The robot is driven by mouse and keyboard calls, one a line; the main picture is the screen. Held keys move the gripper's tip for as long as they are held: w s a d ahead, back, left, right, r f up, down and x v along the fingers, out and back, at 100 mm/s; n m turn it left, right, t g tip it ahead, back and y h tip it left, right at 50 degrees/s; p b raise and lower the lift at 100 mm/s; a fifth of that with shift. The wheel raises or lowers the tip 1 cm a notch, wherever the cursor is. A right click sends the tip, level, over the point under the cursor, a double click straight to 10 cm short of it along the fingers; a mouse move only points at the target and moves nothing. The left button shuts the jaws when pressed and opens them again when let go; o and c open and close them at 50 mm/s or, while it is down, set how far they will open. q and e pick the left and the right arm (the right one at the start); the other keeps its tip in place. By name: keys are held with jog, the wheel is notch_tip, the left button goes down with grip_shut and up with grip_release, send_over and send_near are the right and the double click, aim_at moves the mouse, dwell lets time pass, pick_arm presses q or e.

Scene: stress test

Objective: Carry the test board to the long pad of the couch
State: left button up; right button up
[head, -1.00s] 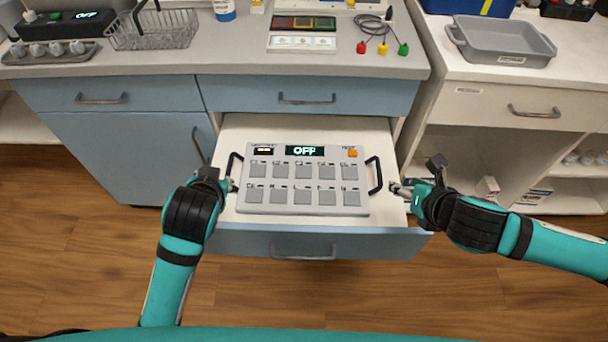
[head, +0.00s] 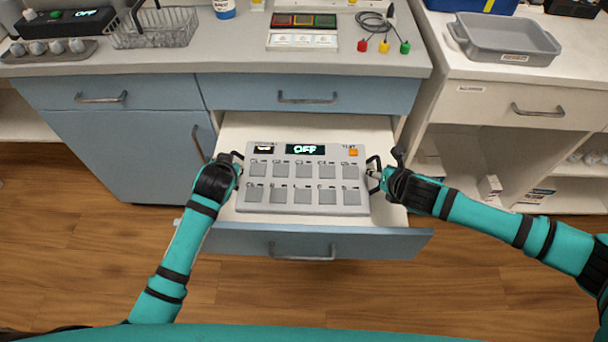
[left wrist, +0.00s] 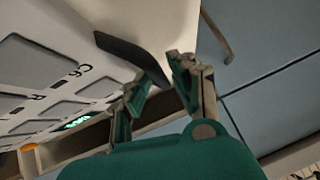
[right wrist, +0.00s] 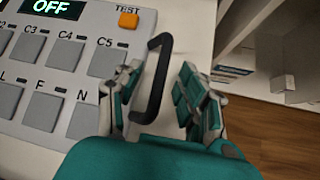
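The test board (head: 302,209) is a grey panel with square keys, an orange button and a display reading OFF. It lies in the open drawer (head: 395,217) and has a black handle at each end. My left gripper (head: 236,168) is at the left handle; in the left wrist view its fingers (left wrist: 160,88) are apart around the black handle (left wrist: 130,55). My right gripper (head: 380,174) is at the right handle; in the right wrist view its open fingers (right wrist: 155,95) stand on both sides of that handle (right wrist: 150,105). The couch is not in view.
Above the drawer, a counter (head: 240,68) carries a wire basket (head: 152,28), a tray of knobs (head: 48,50) and coloured plugs (head: 383,46). A grey bin (head: 505,40) stands on the white unit to the right. Wooden floor (head: 90,250) is clear in front.

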pick_arm(q)
jog(key=shift+w+a+f, duration=0.1)
jog(key=shift+w+f, duration=0.3)
jog(key=shift+f, duration=0.05)
pick_arm(e)
jog(key=shift+w+a+f, duration=0.1)
jog(key=shift+w+f, duration=0.3)
pick_arm(q)
jog(key=shift+c, duration=0.4)
pick_arm(e)
jog(key=shift+c, duration=0.5)
pick_arm(q)
grip_shut()
pick_arm(e)
jog(key=c, duration=0.4)
grip_shut()
